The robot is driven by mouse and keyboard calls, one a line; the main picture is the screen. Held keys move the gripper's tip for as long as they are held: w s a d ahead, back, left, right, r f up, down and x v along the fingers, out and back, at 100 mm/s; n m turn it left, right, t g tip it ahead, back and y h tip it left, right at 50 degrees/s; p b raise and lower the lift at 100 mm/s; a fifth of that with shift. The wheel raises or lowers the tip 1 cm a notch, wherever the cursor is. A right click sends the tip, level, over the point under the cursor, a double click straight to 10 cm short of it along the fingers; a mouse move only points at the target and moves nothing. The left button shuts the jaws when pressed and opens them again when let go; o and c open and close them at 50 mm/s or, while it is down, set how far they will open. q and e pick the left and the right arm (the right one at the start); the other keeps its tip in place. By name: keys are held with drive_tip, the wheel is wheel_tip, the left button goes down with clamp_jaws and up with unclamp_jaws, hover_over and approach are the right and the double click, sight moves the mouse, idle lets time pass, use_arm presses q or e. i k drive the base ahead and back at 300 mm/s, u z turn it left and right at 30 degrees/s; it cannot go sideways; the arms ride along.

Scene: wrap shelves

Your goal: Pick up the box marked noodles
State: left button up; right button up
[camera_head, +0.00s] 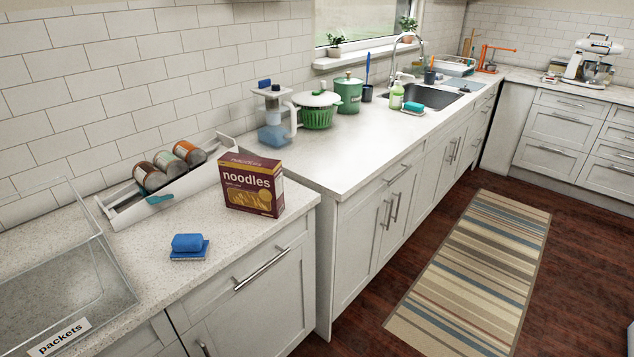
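The box marked noodles (251,186) is dark red with a yellow picture of noodles on its front. It stands upright on the near speckled counter (222,236), close to the counter's right end. Its labelled front faces the camera. Neither of my grippers shows in the head view.
A white rack (133,213) with several cans (151,177) stands left of the box. A clear bin labelled packets (107,257) is at the left. A striped rug (478,275) lies on the floor.

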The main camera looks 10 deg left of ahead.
sight(251, 184)
drive_tip(key=z, duration=0.45)
drive_tip(key=i, duration=1.15)
drive_tip(key=u, duration=2.35)
